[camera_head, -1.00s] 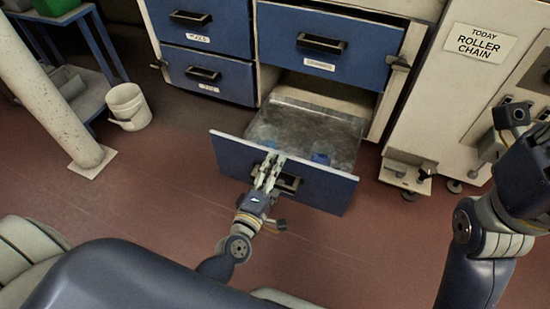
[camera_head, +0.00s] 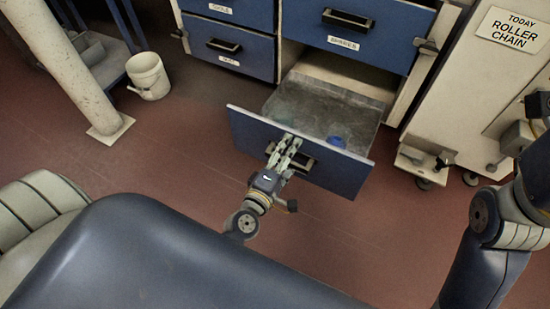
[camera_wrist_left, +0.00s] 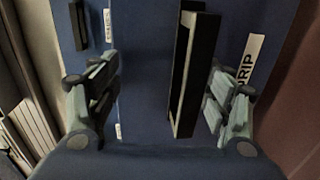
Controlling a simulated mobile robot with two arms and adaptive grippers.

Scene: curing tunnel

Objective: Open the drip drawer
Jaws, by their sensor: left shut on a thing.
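The drip drawer (camera_head: 340,173) is the low blue drawer and stands pulled well out of the cabinet. Its grey inside (camera_head: 305,105) shows, with a small blue thing (camera_head: 337,142) near the front. My left gripper (camera_head: 288,147) is at the drawer's dark handle (camera_head: 305,162), shut on it. In the left wrist view the dark handle (camera_wrist_left: 186,85) runs between the two fingers of my left gripper (camera_wrist_left: 160,95), beside a white label reading DRIP (camera_wrist_left: 246,68). My right arm is at the right edge of the head view; its gripper is out of view.
Other blue drawers (camera_head: 375,32) are shut above and to the left. A white bucket (camera_head: 148,76) and a pale post (camera_head: 62,70) stand at the left. A pale cabinet (camera_head: 465,105) is at the right. The red floor left of the drawer is clear.

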